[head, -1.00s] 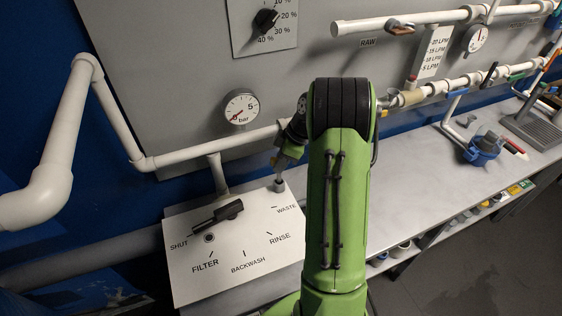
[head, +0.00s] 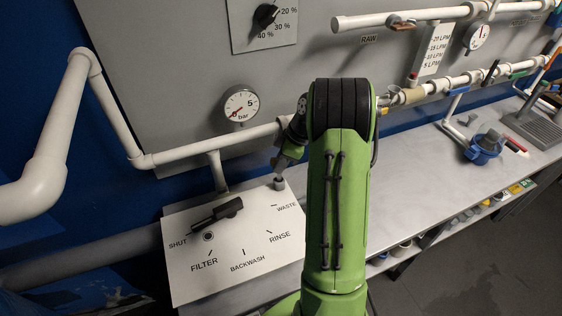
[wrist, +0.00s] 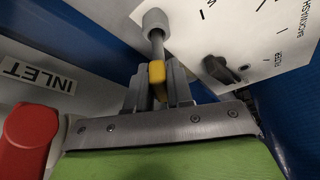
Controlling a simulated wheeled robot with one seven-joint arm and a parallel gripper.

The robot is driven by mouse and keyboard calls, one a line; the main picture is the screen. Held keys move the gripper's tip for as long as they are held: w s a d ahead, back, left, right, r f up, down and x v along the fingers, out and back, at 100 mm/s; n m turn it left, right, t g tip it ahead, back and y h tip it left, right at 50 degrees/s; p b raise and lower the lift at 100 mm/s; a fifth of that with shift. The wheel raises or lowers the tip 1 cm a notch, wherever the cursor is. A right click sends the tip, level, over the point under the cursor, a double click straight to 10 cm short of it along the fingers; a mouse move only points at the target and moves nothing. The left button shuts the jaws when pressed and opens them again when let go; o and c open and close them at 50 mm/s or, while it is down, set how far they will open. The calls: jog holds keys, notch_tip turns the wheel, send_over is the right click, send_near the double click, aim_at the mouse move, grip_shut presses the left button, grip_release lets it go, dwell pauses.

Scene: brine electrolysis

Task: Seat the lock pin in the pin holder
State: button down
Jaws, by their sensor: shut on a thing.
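My gripper (wrist: 158,92) is shut on the yellow grip of the lock pin (wrist: 157,72). The pin's grey rod points away from the fingers and meets the pin holder (wrist: 154,20), a short grey cylinder on the white valve panel, in the wrist view. I cannot tell whether the rod tip is inside the holder or just in front of it. In the head view the pin holder (head: 279,184) stands at the panel's upper right corner, just below my gripper, which is mostly hidden behind my arm.
The white panel (head: 230,262) carries a black selector handle (head: 215,213) near SHUT and FILTER. A white pipe (head: 195,153) and a pressure gauge (head: 241,104) are close behind. A red part (wrist: 28,135) is beside my gripper in the wrist view. The grey bench extends right.

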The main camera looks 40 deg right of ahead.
jog(key=shift+f+b, duration=1.1)
jog(key=shift+b, duration=0.25)
dwell(1.2)
jog(key=c, duration=0.9)
grip_release()
jog(key=shift+r, duration=0.15)
jog(key=p+v, duration=0.4)
jog(key=v, duration=1.1)
jog(key=shift+s+d+r+p, duration=0.1)
jog(key=shift+r+p, duration=0.2)
jog(key=shift+p, duration=0.05)
